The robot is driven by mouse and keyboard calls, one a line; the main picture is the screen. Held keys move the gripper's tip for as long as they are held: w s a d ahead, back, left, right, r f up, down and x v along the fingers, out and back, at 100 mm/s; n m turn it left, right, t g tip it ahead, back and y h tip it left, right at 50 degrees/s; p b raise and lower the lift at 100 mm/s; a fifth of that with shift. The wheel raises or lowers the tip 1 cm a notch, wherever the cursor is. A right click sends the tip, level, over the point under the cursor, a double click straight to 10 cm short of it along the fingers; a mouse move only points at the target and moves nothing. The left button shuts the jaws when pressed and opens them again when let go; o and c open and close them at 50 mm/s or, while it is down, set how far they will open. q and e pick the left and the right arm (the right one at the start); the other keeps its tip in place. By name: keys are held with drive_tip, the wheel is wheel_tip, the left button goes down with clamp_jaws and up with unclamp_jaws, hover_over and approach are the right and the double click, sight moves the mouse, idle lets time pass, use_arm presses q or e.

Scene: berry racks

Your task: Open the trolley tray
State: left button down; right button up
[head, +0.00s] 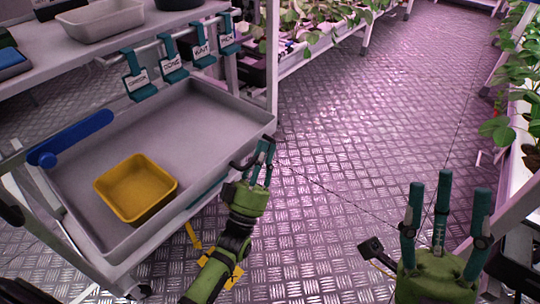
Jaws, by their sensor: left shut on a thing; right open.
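The trolley tray (205,112) is a grey, shallow drawer-like tray in the trolley at the left of the head view. Its inside shows from above, below the upper shelf, and it holds a yellow bin. My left gripper (265,152) is at the tray's right front corner, shut on what looks like the tray's edge or handle; the fingers hide the exact contact. My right gripper (444,185) is open and empty at the lower right, over the floor and well apart from the trolley.
The yellow bin (135,188) sits near the tray's front left. A blue bar (72,138) lies along its left side. Teal label tags (172,68) hang from a rail above. Plant racks (325,35) stand at the back and right. The metal floor (360,130) between is clear.

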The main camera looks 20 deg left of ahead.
use_arm(q)
drive_tip(key=c, duration=1.4)
unclamp_jaws()
drive_tip(key=v, duration=1.2)
